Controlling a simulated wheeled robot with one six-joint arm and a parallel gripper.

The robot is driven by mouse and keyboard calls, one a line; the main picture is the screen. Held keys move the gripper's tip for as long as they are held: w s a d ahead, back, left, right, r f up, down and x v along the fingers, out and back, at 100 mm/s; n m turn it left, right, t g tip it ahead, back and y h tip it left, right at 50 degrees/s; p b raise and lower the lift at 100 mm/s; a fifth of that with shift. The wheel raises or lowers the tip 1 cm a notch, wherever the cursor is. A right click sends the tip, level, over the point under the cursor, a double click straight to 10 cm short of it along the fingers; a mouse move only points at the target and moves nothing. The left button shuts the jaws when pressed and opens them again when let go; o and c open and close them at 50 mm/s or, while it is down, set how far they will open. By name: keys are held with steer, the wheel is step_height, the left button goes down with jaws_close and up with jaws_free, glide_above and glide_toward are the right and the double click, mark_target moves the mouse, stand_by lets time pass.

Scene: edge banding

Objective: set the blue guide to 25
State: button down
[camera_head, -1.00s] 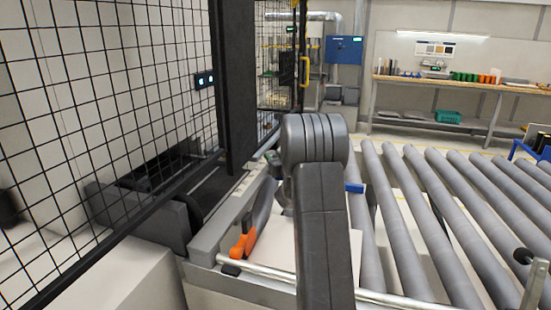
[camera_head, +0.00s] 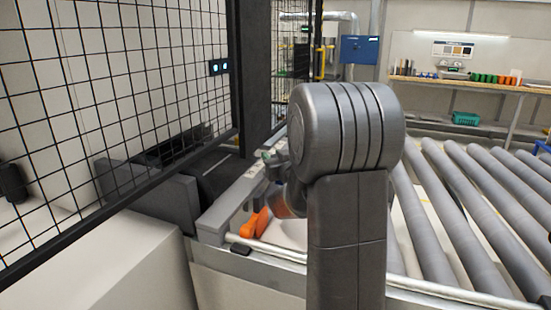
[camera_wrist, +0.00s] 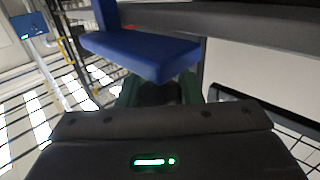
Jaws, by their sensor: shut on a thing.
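The blue guide (camera_wrist: 145,55) fills the upper middle of the wrist view, a flat blue block with an upright part at its left. My gripper (camera_wrist: 160,88) is shut on it from below in that view, with dark green fingers partly hidden under the block. In the head view my grey arm covers the guide, and my fingertips cannot be made out there. No scale or number for 25 can be read in either view.
An orange handle (camera_head: 255,222) stands left of my arm, inside the metal rail. Grey rollers (camera_head: 450,215) spread to the right. A black mesh fence (camera_head: 100,120) and a dark post (camera_head: 255,70) stand close on the left. A workbench (camera_head: 470,84) is at the back.

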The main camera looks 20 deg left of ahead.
steer(key=c, duration=1)
jaws_free()
steer(key=shift+c, duration=0.2)
steer(key=v, duration=1.4)
steer(key=shift+b, duration=0.35)
